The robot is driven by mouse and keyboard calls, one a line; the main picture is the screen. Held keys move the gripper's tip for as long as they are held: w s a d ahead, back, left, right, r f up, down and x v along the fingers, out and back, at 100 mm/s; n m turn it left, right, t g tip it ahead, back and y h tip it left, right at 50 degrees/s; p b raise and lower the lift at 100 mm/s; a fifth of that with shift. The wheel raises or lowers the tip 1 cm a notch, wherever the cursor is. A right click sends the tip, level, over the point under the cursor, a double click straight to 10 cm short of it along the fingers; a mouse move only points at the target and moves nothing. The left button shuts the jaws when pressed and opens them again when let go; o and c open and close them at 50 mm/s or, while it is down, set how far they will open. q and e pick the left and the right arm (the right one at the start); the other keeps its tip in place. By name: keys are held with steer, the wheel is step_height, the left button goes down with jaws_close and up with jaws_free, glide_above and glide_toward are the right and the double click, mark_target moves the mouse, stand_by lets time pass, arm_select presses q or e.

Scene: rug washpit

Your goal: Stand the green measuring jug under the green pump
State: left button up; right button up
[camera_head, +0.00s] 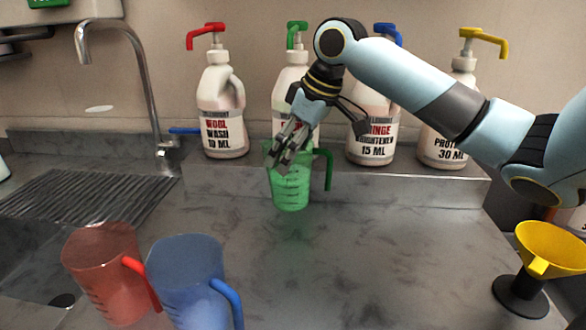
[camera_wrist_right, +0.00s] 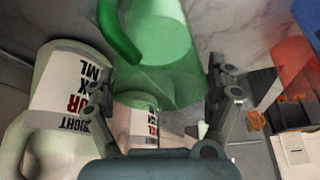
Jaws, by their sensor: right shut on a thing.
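The green measuring jug (camera_head: 291,190) is upright in front of the ledge, below the bottle with the green pump (camera_head: 296,34). My right gripper (camera_head: 283,152) is shut on the jug near its rim, and the jug's handle points right. In the right wrist view the jug (camera_wrist_right: 165,50) sits between the two fingers (camera_wrist_right: 160,95). A green tint shows on the counter below the jug; I cannot tell whether its base touches anything. The green-pump bottle (camera_head: 286,88) is partly hidden behind my gripper. My left gripper is not in view.
Bottles with red (camera_head: 220,100), blue (camera_head: 372,140) and yellow (camera_head: 450,130) pumps stand on the ledge (camera_head: 420,185). A red jug (camera_head: 100,265) and a blue jug (camera_head: 185,270) stand front left. A yellow funnel (camera_head: 550,245) stands right. The middle counter is clear.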

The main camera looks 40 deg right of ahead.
mark_target(293, 169)
steer(key=shift+f, duration=2.05)
steer(key=o, duration=1.5)
steer(key=v, duration=1.2)
steer(key=shift+s+p, duration=0.1)
steer(key=shift+p, duration=0.2)
